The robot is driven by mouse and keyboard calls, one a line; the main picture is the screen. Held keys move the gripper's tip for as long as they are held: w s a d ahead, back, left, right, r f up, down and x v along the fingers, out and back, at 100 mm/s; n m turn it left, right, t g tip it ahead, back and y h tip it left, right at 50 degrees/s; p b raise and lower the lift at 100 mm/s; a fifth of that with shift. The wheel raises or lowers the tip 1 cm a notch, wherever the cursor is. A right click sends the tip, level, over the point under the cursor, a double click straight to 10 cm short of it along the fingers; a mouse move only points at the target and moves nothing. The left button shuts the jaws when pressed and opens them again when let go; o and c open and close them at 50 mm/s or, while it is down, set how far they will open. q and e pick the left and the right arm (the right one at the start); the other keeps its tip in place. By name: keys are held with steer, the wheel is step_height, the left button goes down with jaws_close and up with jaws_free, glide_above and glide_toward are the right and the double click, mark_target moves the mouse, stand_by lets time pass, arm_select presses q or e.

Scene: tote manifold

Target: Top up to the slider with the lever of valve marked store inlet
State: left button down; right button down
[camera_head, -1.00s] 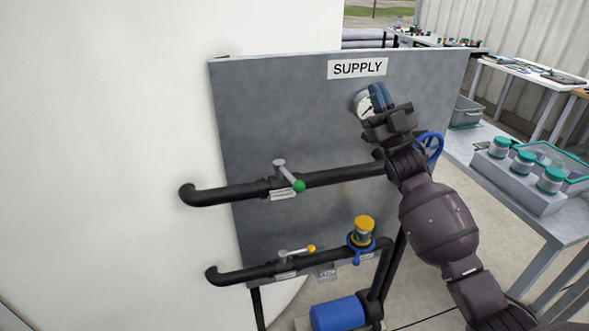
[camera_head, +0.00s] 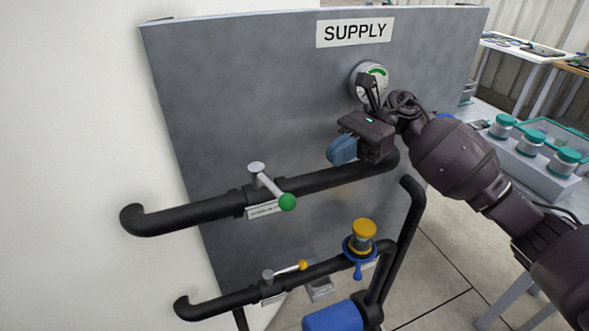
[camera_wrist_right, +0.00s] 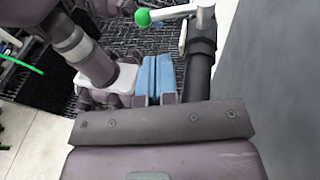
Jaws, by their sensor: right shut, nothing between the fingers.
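The upper pipe carries a valve with a grey lever (camera_head: 266,183) ending in a green knob (camera_head: 287,202). The knob also shows in the right wrist view (camera_wrist_right: 142,17). The lower pipe has a smaller valve with a lever ending in a yellow knob (camera_head: 302,265). Tags hang under both valves, too small to read. A round gauge (camera_head: 376,72) with a green band is on the panel, partly hidden by my right arm. My right gripper (camera_head: 342,150) has blue fingers, shut and empty, right of and above the green knob, apart from it. My left gripper is not in view.
The grey panel (camera_head: 230,90) marked SUPPLY stands behind the pipes. A yellow-topped fitting with a blue collar (camera_head: 361,238) sits on the lower pipe, above a blue cylinder (camera_head: 333,316). A bench with teal-lidded jars (camera_head: 531,142) is at right. Space left of the green knob is clear.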

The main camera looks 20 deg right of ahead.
mark_target(271, 186)
arm_select(q)
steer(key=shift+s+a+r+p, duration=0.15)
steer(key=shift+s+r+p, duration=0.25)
steer(key=shift+p, duration=0.35)
arm_select(e)
steer(key=x, duration=1)
steer(key=shift+s, duration=0.1)
